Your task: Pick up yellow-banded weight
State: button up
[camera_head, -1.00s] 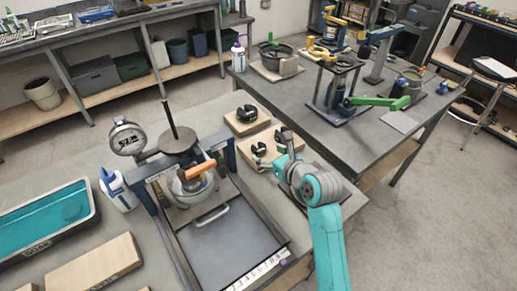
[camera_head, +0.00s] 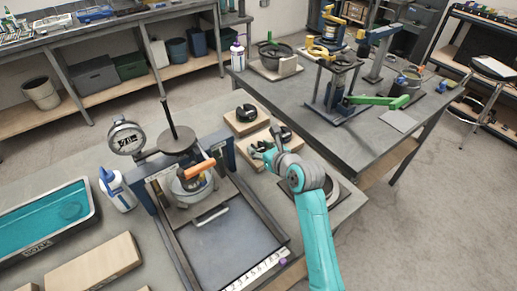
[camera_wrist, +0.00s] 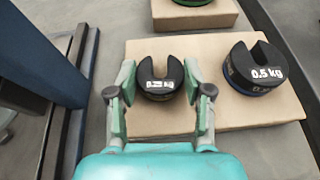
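Three black slotted weights show in the wrist view.
A third weight (camera_head: 246,113) stands on a smaller board behind; it shows a green band in the wrist view (camera_wrist: 193,2). A blue-posted press frame (camera_head: 222,149) stands close to the left. A dial gauge (camera_head: 126,137) and a teal tray (camera_head: 45,217) are farther left.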

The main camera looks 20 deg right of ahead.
aim_at(260, 149)
jog(key=shift+c, duration=1.2)
jog(key=shift+r, duration=0.1)
notch_tip(260, 149, up, 13)
dwell(0.5)
